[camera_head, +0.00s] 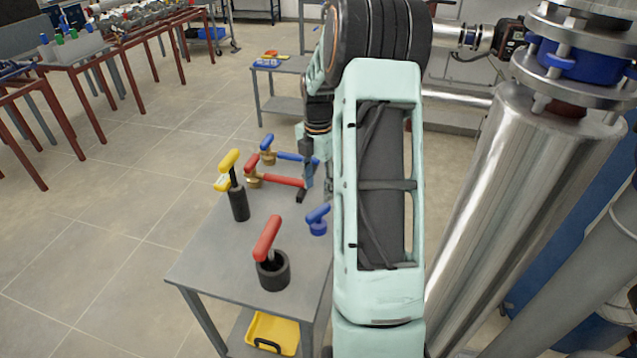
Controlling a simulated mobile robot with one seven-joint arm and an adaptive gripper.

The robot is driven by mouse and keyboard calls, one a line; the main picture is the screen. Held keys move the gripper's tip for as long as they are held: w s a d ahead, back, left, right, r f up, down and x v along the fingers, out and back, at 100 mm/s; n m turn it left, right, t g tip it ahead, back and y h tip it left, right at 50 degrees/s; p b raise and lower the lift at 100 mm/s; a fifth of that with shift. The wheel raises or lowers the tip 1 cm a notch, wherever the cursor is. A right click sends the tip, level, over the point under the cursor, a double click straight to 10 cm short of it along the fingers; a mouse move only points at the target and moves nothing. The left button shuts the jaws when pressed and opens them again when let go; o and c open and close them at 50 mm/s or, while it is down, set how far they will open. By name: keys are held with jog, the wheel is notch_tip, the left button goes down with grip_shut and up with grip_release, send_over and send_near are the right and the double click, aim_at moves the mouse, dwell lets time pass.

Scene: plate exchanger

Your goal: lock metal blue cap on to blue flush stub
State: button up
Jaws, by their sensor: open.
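A blue-handled piece with a round blue base (318,226) stands on the grey table, just left of my arm. Farther back, a brass fitting with a blue handle (267,148) lies with a blue bar (296,157) reaching right. I cannot tell for certain which of these is the metal blue cap. My gripper (305,182) is open over the back right part of the table, near the right ends of the blue and red bars. It is seen small, and I cannot tell if it touches anything. I cannot make out the blue flush stub.
The grey table (205,268) also holds a red-handled black cup (272,276), a yellow-handled black cylinder (239,206) and a red-handled brass fitting (254,178). A yellow bin (272,334) sits below. A large steel pipe (500,190) stands right of my arm. Floor at left is open.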

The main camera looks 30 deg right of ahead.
aim_at(318, 210)
notch_tip(318, 210, down, 9)
jog(key=b, duration=0.5)
jog(key=shift+c, duration=0.2)
grip_shut()
jog(key=shift+r, duration=0.1)
dwell(0.3)
notch_tip(318, 210, up, 10)
jog(key=p, duration=0.6)
dwell(0.4)
